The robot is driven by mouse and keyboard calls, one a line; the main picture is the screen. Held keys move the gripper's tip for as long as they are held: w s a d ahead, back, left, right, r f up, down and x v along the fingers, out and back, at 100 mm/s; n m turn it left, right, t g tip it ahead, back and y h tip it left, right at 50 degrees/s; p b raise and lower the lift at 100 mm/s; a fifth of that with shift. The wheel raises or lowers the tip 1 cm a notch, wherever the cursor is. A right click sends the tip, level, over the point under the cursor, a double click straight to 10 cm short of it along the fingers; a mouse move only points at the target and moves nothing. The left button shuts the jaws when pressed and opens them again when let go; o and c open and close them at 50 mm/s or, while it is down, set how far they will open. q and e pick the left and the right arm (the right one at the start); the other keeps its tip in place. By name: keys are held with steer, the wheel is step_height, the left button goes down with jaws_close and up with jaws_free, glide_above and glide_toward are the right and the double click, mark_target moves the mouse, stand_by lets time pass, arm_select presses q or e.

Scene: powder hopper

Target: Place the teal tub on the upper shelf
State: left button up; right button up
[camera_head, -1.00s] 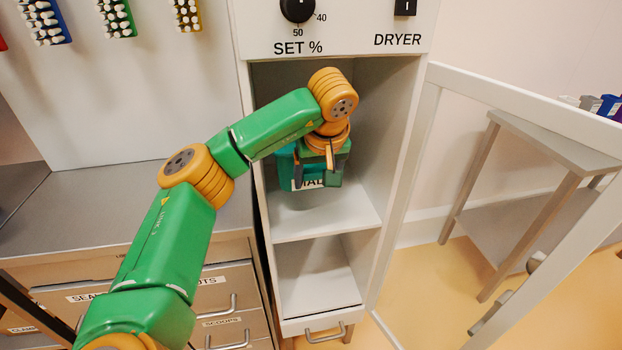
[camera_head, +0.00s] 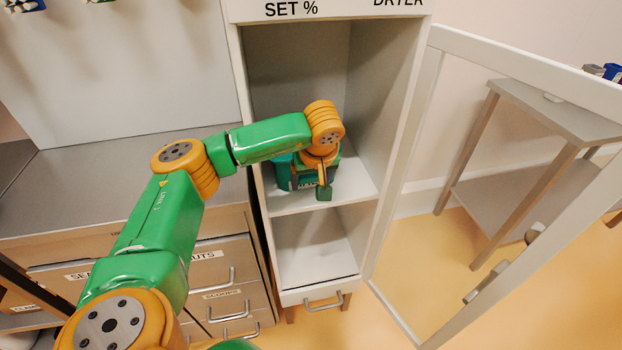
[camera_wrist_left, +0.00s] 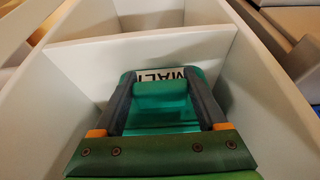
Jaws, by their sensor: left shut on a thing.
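The teal tub (camera_head: 284,173) is inside the dryer cabinet, in the compartment over the upper shelf (camera_head: 352,186). My left gripper (camera_head: 321,184) is shut on the tub and hides much of it in the head view. The tub is low, close to the shelf board; I cannot tell whether its base touches. In the left wrist view, the tub (camera_wrist_left: 165,118) sits between the two fingers of the gripper (camera_wrist_left: 161,88), with part of its white label showing. My right gripper is not in view.
The cabinet's side walls stand close on both sides of the arm. The lower compartment (camera_head: 315,250) is empty. The open door (camera_head: 440,130) swings out to the right, before a grey side table (camera_head: 560,110). A steel counter with drawers (camera_head: 110,190) stands left.

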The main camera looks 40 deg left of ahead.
arm_select(q)
steer(key=o, duration=1.6)
steer(key=shift+c, duration=0.2)
steer(key=v, duration=1.2)
steer(key=shift+p, duration=0.45)
steer(key=shift+w+a+r, duration=0.1)
